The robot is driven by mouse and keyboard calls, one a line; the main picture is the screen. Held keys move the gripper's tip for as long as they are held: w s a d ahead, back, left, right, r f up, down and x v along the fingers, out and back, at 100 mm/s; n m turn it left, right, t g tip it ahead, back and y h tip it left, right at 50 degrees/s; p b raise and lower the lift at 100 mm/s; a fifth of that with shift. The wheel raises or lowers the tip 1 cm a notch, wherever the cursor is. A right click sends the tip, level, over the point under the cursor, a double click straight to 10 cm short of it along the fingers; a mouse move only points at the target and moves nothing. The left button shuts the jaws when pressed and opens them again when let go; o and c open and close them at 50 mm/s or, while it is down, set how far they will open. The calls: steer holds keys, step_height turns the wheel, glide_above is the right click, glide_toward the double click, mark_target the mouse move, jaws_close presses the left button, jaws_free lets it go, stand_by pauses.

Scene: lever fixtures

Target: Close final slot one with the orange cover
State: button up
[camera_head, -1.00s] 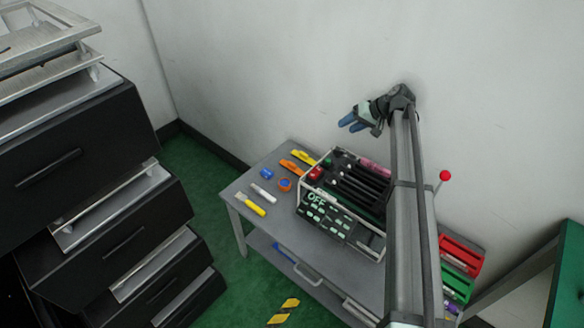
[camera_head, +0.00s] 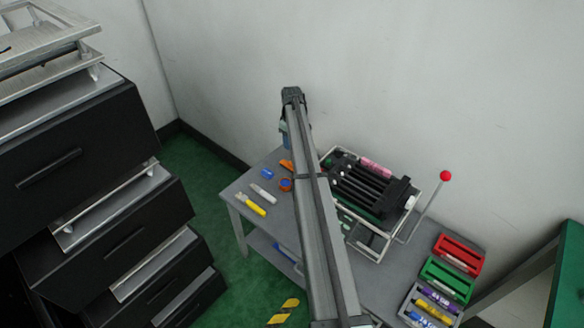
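A dark device (camera_head: 370,191) with several parallel slots stands in a metal frame on the grey table. I cannot tell which slot is slot one. An orange piece (camera_head: 287,165), possibly the orange cover, lies at the table's back left, partly hidden by my arm. My gripper (camera_head: 283,127) shows only as a sliver of blue at the left edge of the arm. It appears above the back left of the table, near the orange piece in the picture. Its fingertips are mostly hidden, so I cannot tell whether it holds anything.
A blue piece (camera_head: 267,173), a blue-and-orange ring (camera_head: 285,184), a white piece (camera_head: 262,191) and a yellow-handled tool (camera_head: 252,206) lie at left. A lever with a red knob (camera_head: 445,176) rises beside the device. Red (camera_head: 459,253) and green (camera_head: 446,279) trays stand at right.

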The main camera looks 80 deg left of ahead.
step_height(320, 180, down, 6)
steer(key=shift+f, duration=0.15)
steer(key=shift+d+f, duration=0.2)
steer(key=shift+f, duration=1.15)
steer(key=shift+d+f, duration=0.2)
steer(key=shift+f, duration=1.15)
steer(key=shift+c, duration=0.2)
jaws_close()
